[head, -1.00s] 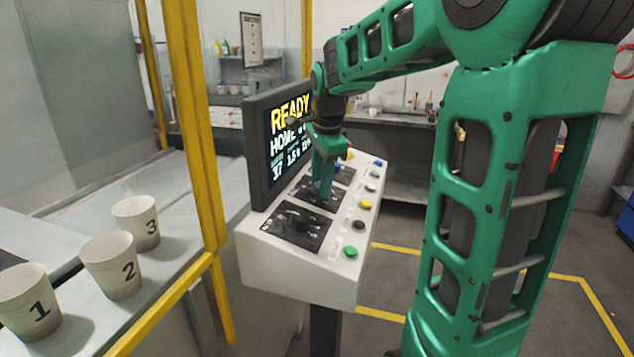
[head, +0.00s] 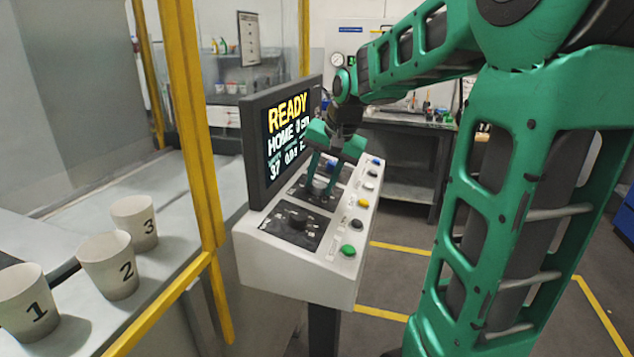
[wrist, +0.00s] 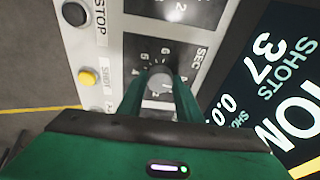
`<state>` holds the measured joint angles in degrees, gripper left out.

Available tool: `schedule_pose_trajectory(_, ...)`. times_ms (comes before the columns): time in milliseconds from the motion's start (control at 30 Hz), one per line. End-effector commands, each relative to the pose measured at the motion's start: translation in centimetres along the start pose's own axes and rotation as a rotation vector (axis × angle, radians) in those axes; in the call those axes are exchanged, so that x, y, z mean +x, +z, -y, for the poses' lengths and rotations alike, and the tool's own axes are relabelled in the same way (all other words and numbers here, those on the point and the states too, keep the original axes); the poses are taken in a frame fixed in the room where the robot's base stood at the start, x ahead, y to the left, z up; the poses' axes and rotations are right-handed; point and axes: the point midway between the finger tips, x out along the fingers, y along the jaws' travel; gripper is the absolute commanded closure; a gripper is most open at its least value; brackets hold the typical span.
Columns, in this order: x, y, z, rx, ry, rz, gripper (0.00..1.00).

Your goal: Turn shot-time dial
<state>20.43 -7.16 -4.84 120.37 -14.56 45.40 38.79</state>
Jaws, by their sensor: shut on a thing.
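The shot-time dial (wrist: 160,82) is a round grey knob on a black plate with numbers and a "SEC" label beside it. My gripper (wrist: 160,90) has one finger on each side of the knob and is shut on it. In the head view my gripper (head: 321,190) reaches down onto the middle black plate of the white console (head: 300,268), with both fingers visible. The knob is mostly hidden between them there. The screen (head: 288,130) reads "READY", "HOME", 37 and a value that looks like 0.0-something; its small text is hard to read.
Another dial (head: 297,219) sits on the nearest black plate. A row of coloured buttons, with a green one (head: 348,250) nearest, runs along the console's right side.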

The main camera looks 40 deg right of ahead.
Motion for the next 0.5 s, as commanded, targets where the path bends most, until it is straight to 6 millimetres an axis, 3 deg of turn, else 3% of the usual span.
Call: schedule_pose_trajectory(500, -0.23, -0.39, 0.25, -0.154, -0.042, -0.003, 0.91)
